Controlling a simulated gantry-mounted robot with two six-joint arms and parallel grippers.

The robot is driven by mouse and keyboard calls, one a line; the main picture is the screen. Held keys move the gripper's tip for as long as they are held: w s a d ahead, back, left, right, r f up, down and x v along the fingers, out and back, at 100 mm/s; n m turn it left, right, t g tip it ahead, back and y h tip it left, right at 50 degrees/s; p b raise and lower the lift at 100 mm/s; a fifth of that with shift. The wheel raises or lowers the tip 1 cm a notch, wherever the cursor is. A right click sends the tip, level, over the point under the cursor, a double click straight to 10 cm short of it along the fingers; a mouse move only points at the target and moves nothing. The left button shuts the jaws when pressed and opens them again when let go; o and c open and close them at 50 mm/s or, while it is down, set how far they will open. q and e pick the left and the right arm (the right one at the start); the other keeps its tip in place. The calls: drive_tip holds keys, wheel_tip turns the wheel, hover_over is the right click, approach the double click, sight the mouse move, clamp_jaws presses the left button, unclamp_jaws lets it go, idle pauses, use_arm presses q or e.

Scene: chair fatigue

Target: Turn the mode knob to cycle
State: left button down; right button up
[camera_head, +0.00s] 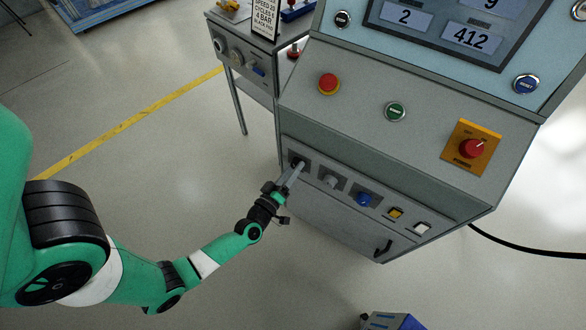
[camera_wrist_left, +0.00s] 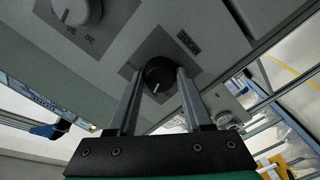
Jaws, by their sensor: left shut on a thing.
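The black mode knob (camera_wrist_left: 158,76) sits on a grey plate marked MODE, upside down in the left wrist view. My left gripper (camera_wrist_left: 157,74) is shut on it, with one finger on each side. In the head view the gripper (camera_head: 298,165) reaches the left end of the cabinet's lower panel, where its fingers hide most of the knob (camera_head: 296,158). My right gripper is not in view.
A grey dial (camera_head: 329,181), a blue knob (camera_head: 363,199), a yellow button (camera_head: 395,213) and a white button (camera_head: 421,228) line the same panel. A red button (camera_head: 328,83), green button (camera_head: 395,111) and red rotary switch (camera_head: 472,148) sit above.

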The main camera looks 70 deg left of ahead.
use_arm(q)
drive_tip(key=shift+m+p, duration=3.5)
drive_tip(key=shift+m, duration=4.4)
drive_tip(key=shift+f, duration=0.1)
drive_tip(key=shift+c, duration=1.6)
unclamp_jaws()
drive_tip(key=p+v, duration=0.3)
drive_tip(key=v, duration=0.8)
drive_tip(key=shift+s+d, duration=0.15)
drive_tip(key=shift+s, duration=0.15)
